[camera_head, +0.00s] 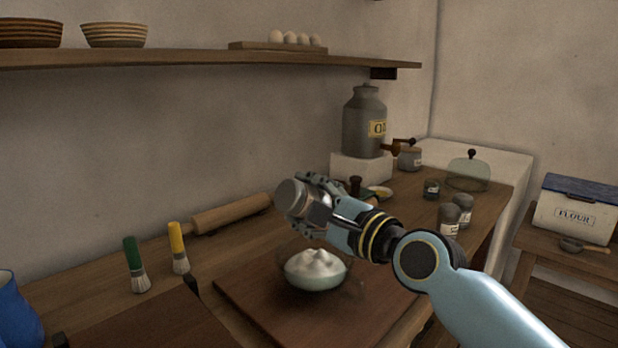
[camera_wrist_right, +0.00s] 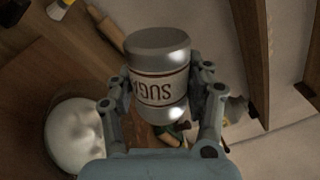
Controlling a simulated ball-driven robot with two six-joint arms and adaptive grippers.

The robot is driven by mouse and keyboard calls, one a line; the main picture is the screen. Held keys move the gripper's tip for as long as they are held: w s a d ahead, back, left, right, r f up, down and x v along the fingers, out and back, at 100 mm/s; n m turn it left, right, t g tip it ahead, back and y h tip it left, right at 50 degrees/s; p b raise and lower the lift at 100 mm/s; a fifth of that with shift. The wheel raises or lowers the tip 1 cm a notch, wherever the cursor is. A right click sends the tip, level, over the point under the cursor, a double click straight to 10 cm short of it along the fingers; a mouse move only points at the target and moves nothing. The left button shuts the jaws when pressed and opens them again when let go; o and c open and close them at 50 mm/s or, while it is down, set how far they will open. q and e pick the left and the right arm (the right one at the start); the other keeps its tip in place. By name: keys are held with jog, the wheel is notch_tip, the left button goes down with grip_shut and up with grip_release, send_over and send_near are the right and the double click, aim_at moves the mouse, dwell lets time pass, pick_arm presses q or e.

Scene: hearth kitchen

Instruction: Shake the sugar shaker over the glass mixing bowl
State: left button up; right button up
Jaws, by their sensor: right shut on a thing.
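My right gripper (camera_head: 318,207) is shut on the sugar shaker (camera_head: 292,197), a grey metal cylinder. In the head view the shaker is tilted, its end pointing left, above the glass mixing bowl (camera_head: 316,279). The bowl holds a white heap and stands on a wooden board. In the right wrist view the shaker (camera_wrist_right: 158,85) sits between both fingers of the gripper (camera_wrist_right: 160,105), with its label showing upside down. The bowl's white contents (camera_wrist_right: 74,135) show at lower left there. My left gripper is not in view.
A rolling pin (camera_head: 231,213), a green brush (camera_head: 136,265) and a yellow brush (camera_head: 178,248) lie or stand left of the bowl. Small jars (camera_head: 449,219) stand at the right, near a large grey urn (camera_head: 365,120). A shelf (camera_head: 190,60) runs above.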

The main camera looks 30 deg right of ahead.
jog(key=shift+r+m+p, duration=0.1)
jog(key=shift+m+p, duration=0.2)
jog(key=shift+m, duration=0.4)
jog(key=shift+a, duration=0.15)
